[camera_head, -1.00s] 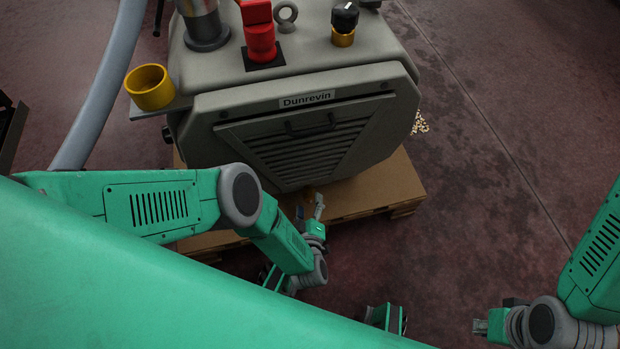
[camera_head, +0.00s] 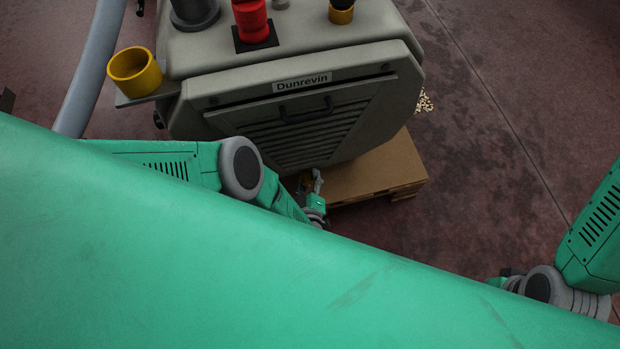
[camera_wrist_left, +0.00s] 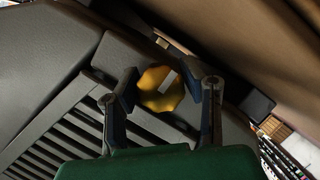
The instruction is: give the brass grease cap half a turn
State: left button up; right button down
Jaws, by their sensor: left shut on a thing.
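The brass grease cap (camera_wrist_left: 158,92) is a scalloped yellow knob with a pale stripe across its face, on the grey machine (camera_wrist_left: 40,75) in the left wrist view. My left gripper (camera_wrist_left: 168,88) has one finger at each side of the cap and is shut on it. In the head view my left gripper (camera_head: 317,184) is small, at the machine's lower front edge, and the cap is hard to make out there. My right gripper (camera_head: 497,282) is mostly hidden behind my green body at the lower right, with its fingers out of sight.
The machine's louvred front with a handle and a "Dunrevin" label (camera_head: 302,84) is above my left gripper. A yellow cup (camera_head: 135,75) sits on a side bracket, with a grey hose (camera_head: 92,75) beside it. A pallet (camera_head: 375,178) lies beneath. The floor at right is largely clear.

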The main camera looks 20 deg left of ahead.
pick_arm(q)
jog(key=shift+s+d+f, duration=0.1)
jog(key=shift+m+g, duration=0.3)
jog(key=shift+m, duration=0.2)
jog(key=shift+s+f+m+g+y, duration=0.1)
jog(key=shift+m+g+y, duration=0.4)
jog(key=shift+m, duration=0.5)
jog(key=shift+s+f+m+g+y, duration=0.1)
jog(key=shift+m+g+y, duration=0.35)
jog(key=shift+m, duration=0.55)
jog(key=o, duration=1.1)
jog(key=shift+o, duration=0.2)
jog(key=shift+r+y, duration=0.1)
jog(key=shift+y, duration=0.15)
jog(key=shift+w, duration=0.1)
